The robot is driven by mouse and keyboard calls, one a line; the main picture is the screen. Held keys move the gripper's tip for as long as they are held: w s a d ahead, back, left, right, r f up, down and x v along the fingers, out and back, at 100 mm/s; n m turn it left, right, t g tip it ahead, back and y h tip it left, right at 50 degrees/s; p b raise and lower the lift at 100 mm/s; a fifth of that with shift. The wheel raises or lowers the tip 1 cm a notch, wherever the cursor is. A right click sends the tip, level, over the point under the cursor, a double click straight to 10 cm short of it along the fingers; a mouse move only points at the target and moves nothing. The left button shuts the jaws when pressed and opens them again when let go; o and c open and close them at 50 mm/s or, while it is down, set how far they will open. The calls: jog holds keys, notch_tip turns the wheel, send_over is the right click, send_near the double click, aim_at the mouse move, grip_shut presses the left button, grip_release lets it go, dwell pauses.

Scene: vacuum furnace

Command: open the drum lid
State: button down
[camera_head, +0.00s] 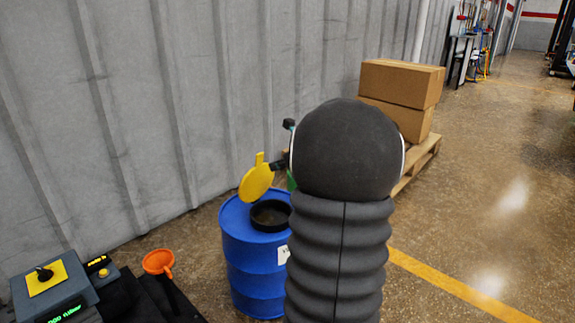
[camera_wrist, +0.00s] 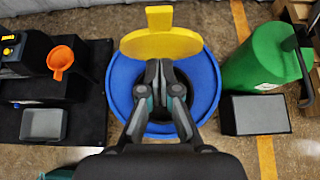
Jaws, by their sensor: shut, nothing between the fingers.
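The blue drum (camera_head: 252,262) stands on the floor by the corrugated wall; its rim also shows in the wrist view (camera_wrist: 121,75). Its yellow lid (camera_head: 256,179) is raised and tilted up at the far left side of the dark round opening (camera_head: 268,222). In the wrist view the lid (camera_wrist: 160,43) lies just beyond my fingertips, with its tab pointing away. My gripper (camera_wrist: 163,80) is shut and empty over the drum's opening, close to the lid; whether it touches the lid is unclear. In the head view my arm hides part of the drum and most of my gripper.
An orange funnel (camera_head: 158,262) and a control box (camera_head: 52,285) sit left of the drum. Cardboard boxes (camera_head: 402,83) on a pallet are behind. Open floor lies to the right.

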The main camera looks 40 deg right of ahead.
aim_at(260, 154)
jog(key=shift+w+a+r, duration=0.1)
jog(key=shift+w+r, duration=0.05)
jog(key=shift+w, duration=0.9)
jog(key=shift+w+a+r, duration=0.1)
jog(key=shift+w+r, duration=0.05)
jog(key=shift+w, duration=0.9)
jog(key=shift+r, duration=0.15)
jog(key=p, duration=0.3)
jog(key=shift+w+r, duration=0.35)
jog(key=w+g+p, duration=0.1)
jog(key=p, duration=0.2)
jog(key=shift+w+r+p, duration=0.1)
jog(key=shift+r+p, duration=0.1)
jog(key=shift+p, duration=0.2)
jog(key=shift+w+a+g+p, duration=0.1)
jog(key=shift+w+g+p, duration=0.2)
jog(key=shift+w+p, duration=0.5)
jog(key=shift+w+f+p, duration=0.15)
jog(key=shift+w+p, duration=0.55)
